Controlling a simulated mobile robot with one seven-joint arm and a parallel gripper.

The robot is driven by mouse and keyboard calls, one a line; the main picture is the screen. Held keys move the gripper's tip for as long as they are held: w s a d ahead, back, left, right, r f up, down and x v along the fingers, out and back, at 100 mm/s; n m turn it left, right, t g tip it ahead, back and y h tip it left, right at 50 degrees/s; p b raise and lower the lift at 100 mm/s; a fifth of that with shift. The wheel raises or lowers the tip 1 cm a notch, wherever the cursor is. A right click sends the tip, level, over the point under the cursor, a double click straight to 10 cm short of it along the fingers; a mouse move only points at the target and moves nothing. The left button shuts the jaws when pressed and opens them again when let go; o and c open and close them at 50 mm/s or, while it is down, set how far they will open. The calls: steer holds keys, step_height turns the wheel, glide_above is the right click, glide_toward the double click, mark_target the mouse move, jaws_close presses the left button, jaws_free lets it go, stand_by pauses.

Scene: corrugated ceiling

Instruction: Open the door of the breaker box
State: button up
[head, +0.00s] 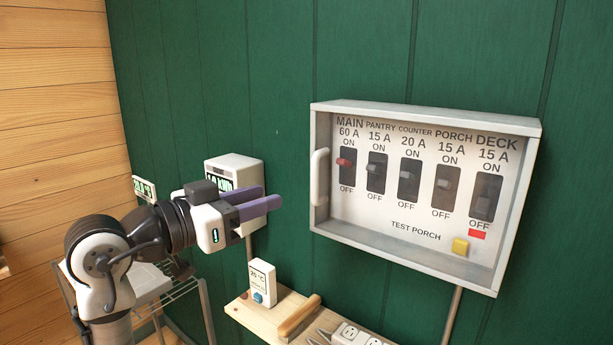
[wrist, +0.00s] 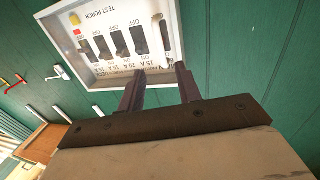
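The breaker box (head: 325,218) is a pale grey box on the green wall, right of centre in the head view. Its front appears shut, with labelled switches and a yellow button showing through. A white upright handle (head: 319,177) stands out at the left edge of its front. In the wrist view the box (wrist: 98,80) appears turned round, with the handle (wrist: 162,38) at its right side. My gripper (head: 271,197) is left of the handle, apart from it. Its two purple fingers are spread and empty; in the wrist view the fingers (wrist: 159,70) point toward the handle's side.
A white meter (head: 226,165) is on the wall behind my gripper. Below, a wooden shelf (head: 262,314) holds a small thermometer device (head: 262,282), a wooden-handled item (head: 299,315) and a white outlet strip (head: 352,335). A wire rack (head: 205,305) stands lower left. The wall between gripper and box looks clear.

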steer(key=p+x, duration=0.2)
steer(key=x, duration=0.8)
steer(key=shift+w+d+p, duration=0.25)
steer(key=shift+p, duration=0.1)
jaws_close()
